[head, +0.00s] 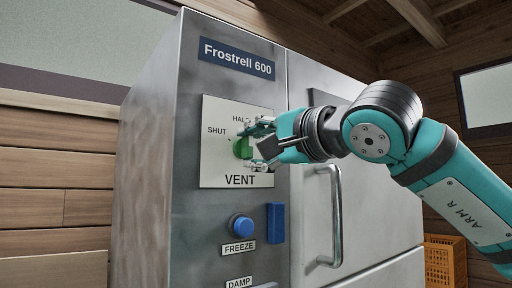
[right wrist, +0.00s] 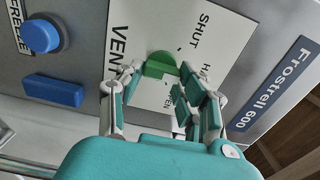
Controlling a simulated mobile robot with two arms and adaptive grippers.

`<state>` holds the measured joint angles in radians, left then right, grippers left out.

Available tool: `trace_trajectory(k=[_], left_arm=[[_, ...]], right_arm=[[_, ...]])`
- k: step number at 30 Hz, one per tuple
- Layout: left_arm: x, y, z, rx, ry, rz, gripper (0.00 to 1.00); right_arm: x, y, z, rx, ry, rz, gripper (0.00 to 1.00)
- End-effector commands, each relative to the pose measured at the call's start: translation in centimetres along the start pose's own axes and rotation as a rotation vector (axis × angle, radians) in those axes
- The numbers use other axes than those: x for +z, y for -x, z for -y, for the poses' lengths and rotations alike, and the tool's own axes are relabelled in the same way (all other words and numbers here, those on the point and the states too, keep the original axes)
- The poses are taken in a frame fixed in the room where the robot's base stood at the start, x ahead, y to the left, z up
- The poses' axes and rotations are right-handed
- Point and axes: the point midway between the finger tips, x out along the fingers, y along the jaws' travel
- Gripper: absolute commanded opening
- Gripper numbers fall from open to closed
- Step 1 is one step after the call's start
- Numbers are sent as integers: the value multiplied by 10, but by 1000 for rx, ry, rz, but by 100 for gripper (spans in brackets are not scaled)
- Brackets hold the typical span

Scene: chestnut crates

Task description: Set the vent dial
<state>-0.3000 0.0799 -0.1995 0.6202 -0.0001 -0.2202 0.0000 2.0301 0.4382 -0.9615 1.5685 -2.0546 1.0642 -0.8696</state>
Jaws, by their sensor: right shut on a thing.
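The vent dial (head: 240,148) is a green knob on a white plate (head: 217,166) marked VENT, on the front of a grey metal cabinet. It also shows in the right wrist view (right wrist: 160,65). SHUT and part of HALF are readable in the head view; the right wrist view shows the end of a third mark, "EN", partly covered by a finger. My right gripper (head: 254,147) is shut on the dial, one finger on each side, as the right wrist view (right wrist: 160,72) also shows. I cannot tell which mark the dial points to. My left gripper is out of view.
Below the plate are a round blue FREEZE button (head: 241,227) and a blue block (head: 276,222). A DAMP label (head: 239,282) is lower. A vertical door handle (head: 331,215) stands out at right. An orange crate (head: 445,260) is at the far right.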

Motion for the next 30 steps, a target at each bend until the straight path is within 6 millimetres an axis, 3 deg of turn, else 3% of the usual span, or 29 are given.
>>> trace_trajectory(k=[2, 3, 8, 20, 30], left_arm=[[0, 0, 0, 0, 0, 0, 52], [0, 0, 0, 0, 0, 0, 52], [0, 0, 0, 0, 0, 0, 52], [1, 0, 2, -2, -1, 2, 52], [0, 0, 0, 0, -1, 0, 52]], right_arm=[[1, 0, -2, 4, 0, 2, 4], [1, 0, -2, 4, 0, 2, 38], [1, 0, -1, 3, 0, 2, 59], [0, 9, 0, 0, 0, 0, 60], [0, 78, 0, -2, 1, -1, 60]])
